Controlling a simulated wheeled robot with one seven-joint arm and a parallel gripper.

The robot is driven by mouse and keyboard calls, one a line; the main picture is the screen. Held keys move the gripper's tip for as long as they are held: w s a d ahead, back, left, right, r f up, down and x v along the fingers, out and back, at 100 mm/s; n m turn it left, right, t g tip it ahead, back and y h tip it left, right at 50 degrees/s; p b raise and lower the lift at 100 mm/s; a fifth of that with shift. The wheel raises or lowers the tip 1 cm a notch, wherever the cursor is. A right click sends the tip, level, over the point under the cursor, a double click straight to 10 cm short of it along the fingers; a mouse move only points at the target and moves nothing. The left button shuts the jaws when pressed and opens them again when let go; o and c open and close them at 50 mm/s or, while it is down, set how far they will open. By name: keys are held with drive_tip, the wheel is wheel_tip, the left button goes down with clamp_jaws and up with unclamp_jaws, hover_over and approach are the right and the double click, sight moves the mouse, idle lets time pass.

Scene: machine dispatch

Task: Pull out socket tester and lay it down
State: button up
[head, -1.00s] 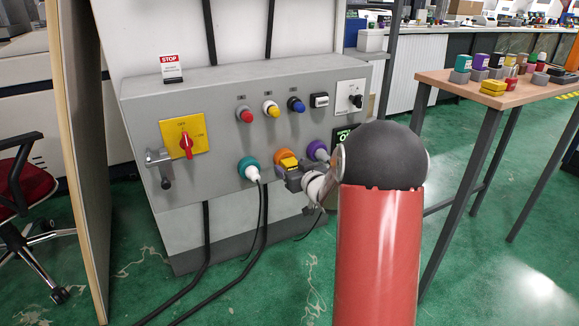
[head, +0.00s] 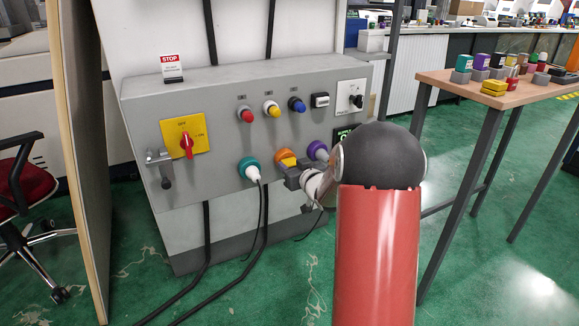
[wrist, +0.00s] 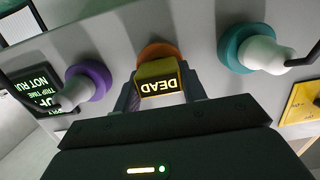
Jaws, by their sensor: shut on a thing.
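The socket tester (wrist: 158,84) is a yellow block with a dark display reading "DEAD", upside down in the wrist view. It sits in front of the orange socket (wrist: 155,50) on the grey panel. I cannot tell how far it is seated. My gripper (wrist: 160,97) is shut on the tester, with a finger on each side of it. In the head view, my gripper (head: 293,173) reaches the panel from the right and hides most of the tester (head: 288,162). The orange socket (head: 283,154) shows just above it.
A teal socket (head: 249,168) with a white plug and cable is left of the tester, and a purple socket (head: 317,150) is right. A yellow switch plate (head: 185,137) is further left. A wooden table (head: 530,88) with several blocks stands at right, with bare surface near its front.

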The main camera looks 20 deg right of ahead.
drive_tip(key=shift+s+d+b, duration=0.1)
drive_tip(key=shift+s+b, duration=0.25)
drive_tip(key=shift+s, duration=2.2)
wheel_tip(320, 180, up, 9)
drive_tip(key=p, duration=0.6)
drive_tip(key=shift+f, duration=0.2)
